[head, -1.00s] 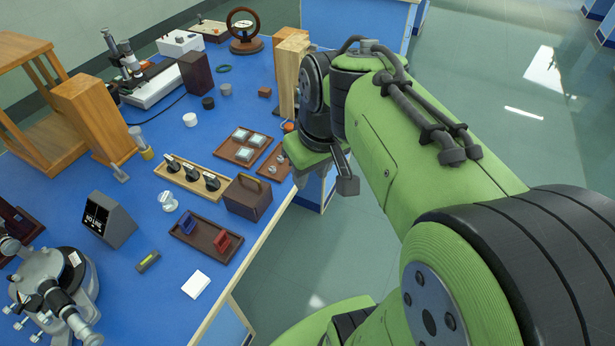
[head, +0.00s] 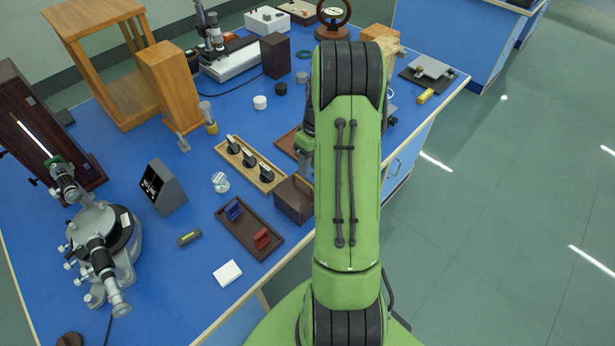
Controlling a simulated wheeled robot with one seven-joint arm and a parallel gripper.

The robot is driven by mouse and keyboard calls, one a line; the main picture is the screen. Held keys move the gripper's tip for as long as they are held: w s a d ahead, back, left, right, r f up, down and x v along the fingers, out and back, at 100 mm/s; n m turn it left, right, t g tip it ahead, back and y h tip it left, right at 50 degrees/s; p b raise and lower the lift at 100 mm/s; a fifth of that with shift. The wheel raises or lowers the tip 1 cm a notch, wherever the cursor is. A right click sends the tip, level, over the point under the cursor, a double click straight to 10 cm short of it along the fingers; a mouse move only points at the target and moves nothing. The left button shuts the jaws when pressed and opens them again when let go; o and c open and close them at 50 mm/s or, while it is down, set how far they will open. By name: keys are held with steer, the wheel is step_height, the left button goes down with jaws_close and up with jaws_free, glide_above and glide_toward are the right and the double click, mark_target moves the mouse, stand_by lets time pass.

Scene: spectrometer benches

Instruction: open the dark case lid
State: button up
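A dark brown case (head: 292,203) stands near the right front edge of the blue bench, just left of my green arm. Its top looks flat and shut, and its right side is partly hidden by the arm. My arm rises through the middle of the head view. Part of my wrist (head: 304,143) shows at the arm's left side, behind the case.
A wooden tray with black-handled pieces (head: 250,165) lies left of the case. A dark tray (head: 248,228) with a blue and a red piece lies in front of it. A spectrometer (head: 100,245) stands at left. Open floor (head: 500,230) lies right.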

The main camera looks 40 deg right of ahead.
mark_target(307, 188)
steer(key=f, duration=0.3)
steer(key=shift+w+a+f, duration=0.15)
steer(key=shift+a+f, duration=0.25)
steer(key=shift+f, duration=0.35)
jaws_close()
stand_by(0.7)
